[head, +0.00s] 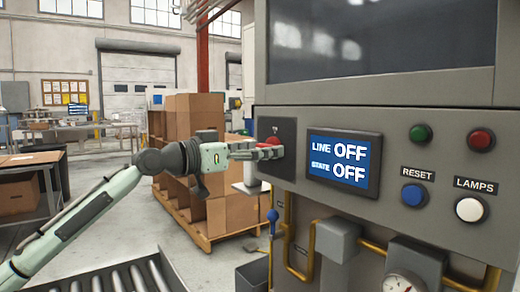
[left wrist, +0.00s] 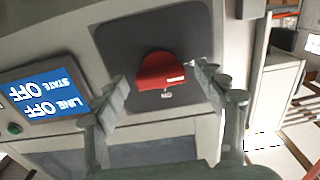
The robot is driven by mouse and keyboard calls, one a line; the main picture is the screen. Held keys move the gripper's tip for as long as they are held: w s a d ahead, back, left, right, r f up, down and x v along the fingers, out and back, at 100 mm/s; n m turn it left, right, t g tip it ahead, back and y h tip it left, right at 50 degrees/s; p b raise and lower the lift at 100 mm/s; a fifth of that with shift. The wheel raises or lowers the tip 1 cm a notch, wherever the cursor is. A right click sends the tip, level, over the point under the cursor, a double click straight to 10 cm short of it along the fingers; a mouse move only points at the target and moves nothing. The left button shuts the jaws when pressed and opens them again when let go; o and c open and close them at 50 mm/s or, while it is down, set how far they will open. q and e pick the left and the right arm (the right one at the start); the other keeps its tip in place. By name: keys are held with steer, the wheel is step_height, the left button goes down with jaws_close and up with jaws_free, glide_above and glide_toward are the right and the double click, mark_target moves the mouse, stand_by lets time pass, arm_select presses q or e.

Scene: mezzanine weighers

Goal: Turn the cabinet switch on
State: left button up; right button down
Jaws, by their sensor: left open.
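The cabinet switch is a red handle (head: 273,140) on a dark plate (head: 284,128) at the left of the grey cabinet front. In the left wrist view the red handle (left wrist: 162,72) is in clear sight on its dark plate (left wrist: 115,40). My left gripper (head: 268,152) is open in front of the plate and partly covers the handle in the head view. In the left wrist view its fingers (left wrist: 162,84) stand apart, one on each side of the handle; contact is not clear. The display (head: 344,162) reads LINE OFF, STATE OFF. My right gripper is out of view.
The cabinet also has a green button (head: 420,133), a red button (head: 481,140), a blue reset button (head: 414,195) and a white lamps button (head: 469,209). Yellow pipes and a gauge (head: 403,282) sit below. Stacked cartons (head: 190,125) stand behind my left arm.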

arm_select(q)
steer(key=shift+c, duration=0.4)
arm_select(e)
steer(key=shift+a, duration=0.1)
arm_select(q)
steer(key=c, duration=1.1)
steer(key=shift+m, duration=0.4)
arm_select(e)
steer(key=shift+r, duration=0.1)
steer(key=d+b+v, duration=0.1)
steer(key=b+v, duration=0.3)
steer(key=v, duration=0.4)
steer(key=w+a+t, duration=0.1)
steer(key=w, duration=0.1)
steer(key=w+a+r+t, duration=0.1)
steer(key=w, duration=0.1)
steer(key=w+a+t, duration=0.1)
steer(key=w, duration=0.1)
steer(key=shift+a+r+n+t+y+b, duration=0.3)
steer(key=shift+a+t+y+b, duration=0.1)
arm_select(q)
steer(key=shift+m, duration=8.7)
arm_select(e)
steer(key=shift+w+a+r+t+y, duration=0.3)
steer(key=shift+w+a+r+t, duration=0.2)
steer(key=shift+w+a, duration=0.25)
